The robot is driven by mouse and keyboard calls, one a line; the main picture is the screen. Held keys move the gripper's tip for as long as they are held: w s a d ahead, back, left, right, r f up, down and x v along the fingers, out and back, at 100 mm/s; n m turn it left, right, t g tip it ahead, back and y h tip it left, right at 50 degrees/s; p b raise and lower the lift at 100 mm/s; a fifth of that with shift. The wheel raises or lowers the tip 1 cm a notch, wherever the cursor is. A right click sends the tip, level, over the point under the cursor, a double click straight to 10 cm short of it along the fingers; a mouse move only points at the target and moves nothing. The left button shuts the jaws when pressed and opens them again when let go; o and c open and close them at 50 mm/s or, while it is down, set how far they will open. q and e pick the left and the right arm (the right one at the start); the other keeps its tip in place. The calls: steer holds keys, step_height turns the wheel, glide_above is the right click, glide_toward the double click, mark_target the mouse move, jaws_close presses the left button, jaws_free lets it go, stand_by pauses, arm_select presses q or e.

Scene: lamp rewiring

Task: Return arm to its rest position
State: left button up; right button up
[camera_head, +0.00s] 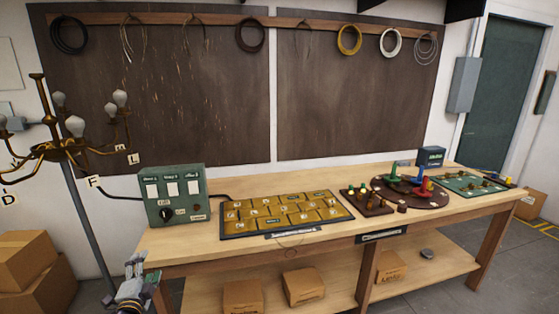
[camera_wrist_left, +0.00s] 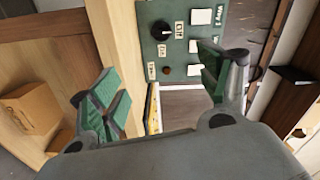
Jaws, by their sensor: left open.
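My left gripper (camera_head: 136,272) is at the lower left of the head view, beside the left front corner of the workbench (camera_head: 175,243). In the left wrist view, its green-padded fingers (camera_wrist_left: 165,92) stand wide apart with nothing between them. Beyond them is the green control box (camera_head: 174,195), with white switches and a black knob; it also shows in the left wrist view (camera_wrist_left: 182,42). The gripper is apart from the box. My right gripper is in neither view.
A lamp stand with several bulbs (camera_head: 74,126) rises left of the bench. A tray of yellow tiles (camera_head: 228,234), a round brown board (camera_head: 441,198) and a green board (camera_head: 465,184) lie on the bench. Cardboard boxes (camera_head: 28,258) stand on the floor at left.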

arm_select(q)
steer(key=s+a+f+n+g, duration=0.1)
steer(key=s+f+n+g, duration=0.15)
steer(key=f, duration=0.95)
steer(key=s+a+f+n+g, duration=0.15)
steer(key=f+n, duration=0.25)
steer(key=f, duration=0.8)
steer(key=s+d+f+n+g+h, duration=0.1)
steer(key=s+d+f+g, duration=0.1)
steer(key=s+f, duration=0.6)
steer(key=s+d+f+n+g+h, duration=0.1)
steer(key=s+d+f+n+g, duration=0.2)
steer(key=f, duration=0.8)
steer(key=s+d+f+g, duration=0.2)
steer(key=s+f, duration=0.6)
steer(key=s, duration=0.3)
steer(key=s+d+f+g, duration=0.2)
steer(key=s+f+g, duration=0.1)
steer(key=s+f, duration=0.65)
steer(key=s+d+f+g+h, duration=0.1)
steer(key=s+d, duration=0.2)
steer(key=s, duration=0.6)
steer(key=s+d+f+g, duration=0.1)
steer(key=s+d, duration=0.3)
steer(key=s, duration=0.5)
steer(key=shift+s+d+f+h, duration=0.3)
steer(key=shift+s+f+h, duration=0.1)
steer(key=shift+f, duration=0.2)
steer(key=shift+m, duration=0.25)
